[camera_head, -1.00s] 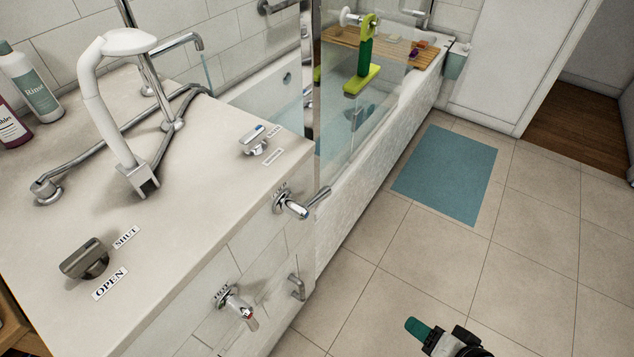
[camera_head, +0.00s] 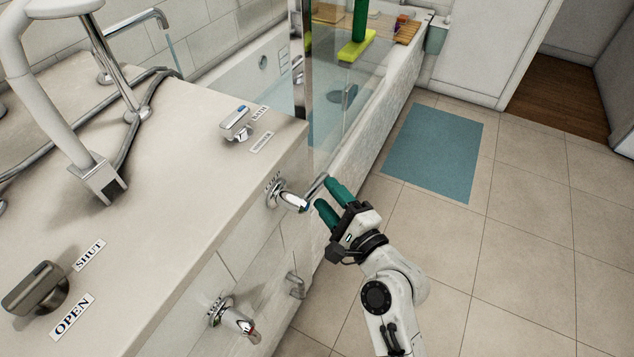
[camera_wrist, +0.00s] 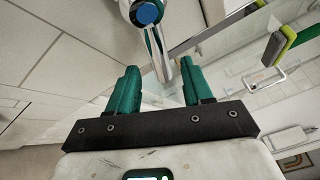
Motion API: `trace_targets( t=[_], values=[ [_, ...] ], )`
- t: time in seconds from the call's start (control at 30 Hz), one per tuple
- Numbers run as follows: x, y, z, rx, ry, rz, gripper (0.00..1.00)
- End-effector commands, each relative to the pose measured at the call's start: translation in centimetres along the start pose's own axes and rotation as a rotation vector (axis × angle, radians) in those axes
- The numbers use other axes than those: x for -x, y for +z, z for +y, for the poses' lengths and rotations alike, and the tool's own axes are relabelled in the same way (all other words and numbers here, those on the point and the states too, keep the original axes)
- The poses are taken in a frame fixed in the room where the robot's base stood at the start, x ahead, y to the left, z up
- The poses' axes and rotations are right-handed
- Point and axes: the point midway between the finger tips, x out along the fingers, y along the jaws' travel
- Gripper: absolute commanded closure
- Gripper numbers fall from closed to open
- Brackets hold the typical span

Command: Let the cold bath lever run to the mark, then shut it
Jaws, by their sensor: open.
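The cold lever (camera_head: 292,201), a chrome handle with a blue-marked end, juts from the front face of the tiled ledge. My gripper (camera_head: 325,192) is open at its outer end, its two green fingers spread. In the wrist view, the blue-capped lever (camera_wrist: 148,14) lies ahead, with its chrome shaft reaching toward the gap between the fingers (camera_wrist: 156,78). I cannot tell whether they touch. The bathtub (camera_head: 225,68) is partly hidden by the ledge and glass. A pale blue strip hangs below the bath spout (camera_head: 140,17); I cannot tell if it is water. I cannot make out a fill mark.
The hot lever (camera_head: 236,320) is below the cold one, near a chrome hook (camera_head: 296,284). A diverter (camera_head: 238,122) with bath and shower labels and a grey open/shut knob (camera_head: 36,288) sit on the ledge. A glass screen (camera_head: 340,90) stands behind. The floor right of my arm is clear around the blue mat (camera_head: 434,152).

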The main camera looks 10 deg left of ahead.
Motion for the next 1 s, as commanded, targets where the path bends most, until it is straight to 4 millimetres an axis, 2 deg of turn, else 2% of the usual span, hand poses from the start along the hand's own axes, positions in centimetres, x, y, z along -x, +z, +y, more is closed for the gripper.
trace_targets(
  t=[0.1, 0.3, 0.7, 1.0],
  values=[
    [-2.1, 0.0, 0.0, 0.000, -0.001, -0.001, 0.50],
    [-4.1, 0.0, 0.1, 0.001, 0.000, 0.000, 0.50],
    [-4.7, 0.0, 0.1, 0.002, 0.002, 0.001, 0.50],
    [-4.7, 0.0, 0.1, 0.002, 0.001, 0.001, 0.78]
  ],
)
